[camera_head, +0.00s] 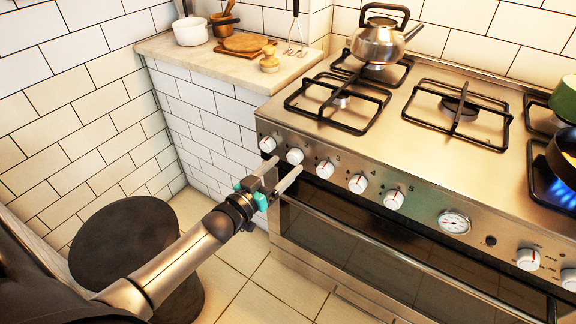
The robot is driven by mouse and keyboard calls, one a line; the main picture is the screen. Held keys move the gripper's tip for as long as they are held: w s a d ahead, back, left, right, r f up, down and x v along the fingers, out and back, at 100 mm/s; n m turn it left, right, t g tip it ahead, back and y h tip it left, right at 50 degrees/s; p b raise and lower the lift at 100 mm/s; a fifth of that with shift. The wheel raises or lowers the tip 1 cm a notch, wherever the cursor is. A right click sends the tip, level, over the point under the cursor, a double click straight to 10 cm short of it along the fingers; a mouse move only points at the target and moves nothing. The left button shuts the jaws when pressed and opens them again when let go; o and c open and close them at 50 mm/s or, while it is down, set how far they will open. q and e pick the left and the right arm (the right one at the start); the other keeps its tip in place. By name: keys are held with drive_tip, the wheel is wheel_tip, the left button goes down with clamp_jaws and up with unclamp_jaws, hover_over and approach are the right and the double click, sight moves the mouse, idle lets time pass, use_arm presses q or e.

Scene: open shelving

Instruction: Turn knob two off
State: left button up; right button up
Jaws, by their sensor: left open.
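The stove front (430,226) has a row of white knobs. Knob two (295,156) is second from the left, between knob one (267,144) and knob three (325,169). My left gripper (285,167) is open and empty, its two fingers pointing at the stove front. The tips are just below knob two, one toward its left and one toward its lower right. I cannot tell whether they touch it. The mark on knob two is too small to read. My right gripper is not in view.
More knobs, a dial (453,222) and the oven door (350,240) are near the gripper. A kettle (379,45) stands on the back left burner. A blue flame (562,192) burns at the far right. A counter (190,55) with pots adjoins on the left.

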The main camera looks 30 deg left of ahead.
sight(295, 157)
use_arm(q)
drive_tip(key=shift+w+d+b, duration=0.2)
drive_tip(key=shift+w+b, duration=0.1)
drive_tip(key=shift+w, duration=1)
clamp_jaws()
